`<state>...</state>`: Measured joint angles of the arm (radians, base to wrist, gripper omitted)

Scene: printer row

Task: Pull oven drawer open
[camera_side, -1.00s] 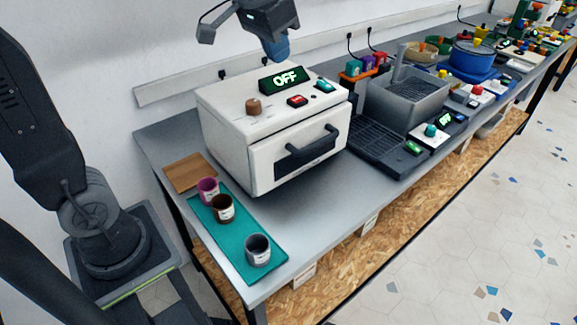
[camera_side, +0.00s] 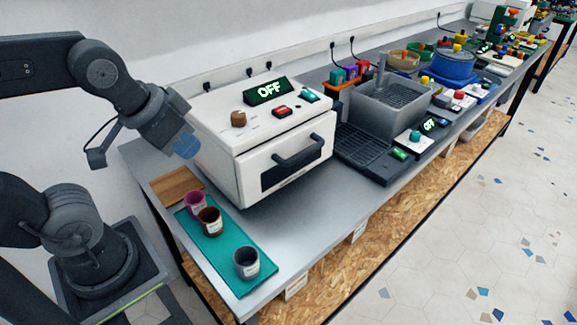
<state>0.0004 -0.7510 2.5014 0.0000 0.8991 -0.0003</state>
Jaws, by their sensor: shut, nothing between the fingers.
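The oven (camera_side: 262,140) is a white box on the grey bench, with a sign (camera_side: 267,91) reading OFF on its top. Its drawer (camera_side: 285,165) has a dark bar handle (camera_side: 299,155) on the front face and looks closed. My gripper (camera_side: 187,146), with blue fingertips, is at the left side of the oven, above the bench's left end. It is shut and empty, apart from the handle, which is on the oven's right-hand front. Whether the fingertips touch the oven's side cannot be told.
A grey sink unit (camera_side: 392,110) is right of the oven. The bench strip before the drawer is clear.

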